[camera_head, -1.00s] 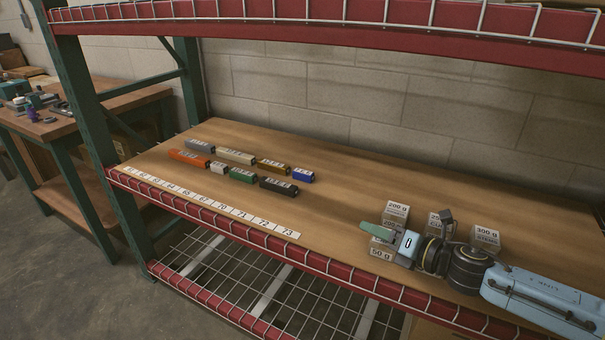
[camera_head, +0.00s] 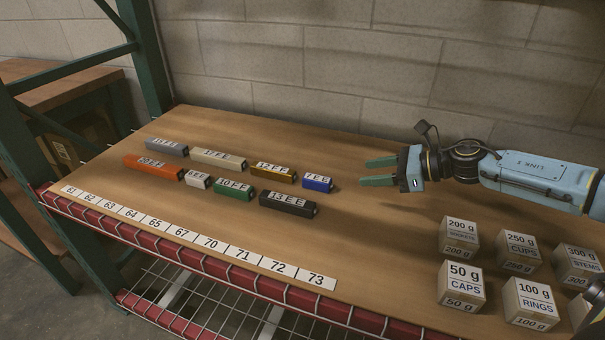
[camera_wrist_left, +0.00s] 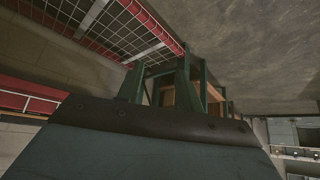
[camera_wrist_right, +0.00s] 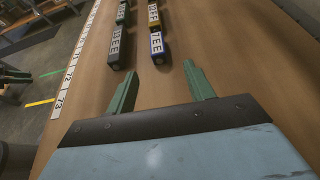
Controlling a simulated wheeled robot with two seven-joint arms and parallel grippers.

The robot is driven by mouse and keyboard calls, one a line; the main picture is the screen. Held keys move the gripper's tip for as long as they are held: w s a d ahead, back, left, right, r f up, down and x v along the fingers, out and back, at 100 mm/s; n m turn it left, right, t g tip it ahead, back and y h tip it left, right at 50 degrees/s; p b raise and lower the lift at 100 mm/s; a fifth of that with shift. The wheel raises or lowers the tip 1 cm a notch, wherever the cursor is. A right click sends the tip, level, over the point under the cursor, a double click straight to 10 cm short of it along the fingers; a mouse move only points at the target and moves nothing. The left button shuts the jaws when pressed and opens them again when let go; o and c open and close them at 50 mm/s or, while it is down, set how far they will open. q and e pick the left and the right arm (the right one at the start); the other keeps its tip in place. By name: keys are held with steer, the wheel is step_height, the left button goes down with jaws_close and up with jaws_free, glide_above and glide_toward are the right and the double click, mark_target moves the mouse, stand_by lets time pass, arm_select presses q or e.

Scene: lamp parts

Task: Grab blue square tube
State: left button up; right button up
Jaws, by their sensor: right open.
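The blue square tube (camera_head: 317,183), labelled "7 EE", lies on the wooden shelf at the right end of the back row of tubes. It also shows in the right wrist view (camera_wrist_right: 157,46), ahead and between the fingers' lines. My right gripper (camera_head: 378,171) is open and empty, a short way right of the blue tube, with its fingers pointing at it. Its two green fingers also show in the right wrist view (camera_wrist_right: 159,70), apart from the tube.
A black tube (camera_head: 288,204) and a yellow-brown tube (camera_head: 273,172) lie close to the blue one; other tubes lie further left. A strip of number labels (camera_head: 210,243) runs along the front edge. Several weight boxes (camera_head: 461,285) stand at the right. The shelf between is clear.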

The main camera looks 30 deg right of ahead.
mark_target(324, 180)
steer(key=shift+w+a+f, duration=0.2)
steer(key=shift+w+a, duration=0.05)
steer(key=shift+w, duration=0.05)
steer(key=b+x, duration=0.1)
steer(key=x, duration=0.5)
steer(key=shift+w+a+f, duration=0.1)
steer(key=shift+a+f, duration=0.05)
steer(key=shift+a, duration=0.15)
steer(key=b+x, duration=0.1)
steer(key=x, duration=0.3)
steer(key=shift+a+f+b, duration=0.25)
steer(key=shift+a+b, duration=0.05)
steer(key=shift+b, duration=0.1)
steer(key=shift+w+a+f, duration=0.15)
steer(key=shift+w+a, duration=0.1)
steer(key=shift+w, duration=0.1)
arm_select(q)
steer(key=w+d+r+t+h, duration=0.2)
steer(key=w+d+r+t, duration=0.2)
steer(key=w+r+t, duration=0.3)
step_height(324, 180, up, 2)
steer(key=shift+w+d+r+m+t+h, duration=0.2)
steer(key=shift+w+m+t+h, duration=0.1)
steer(key=shift+w+t, duration=0.15)
arm_select(e)
steer(key=c, duration=1.1)
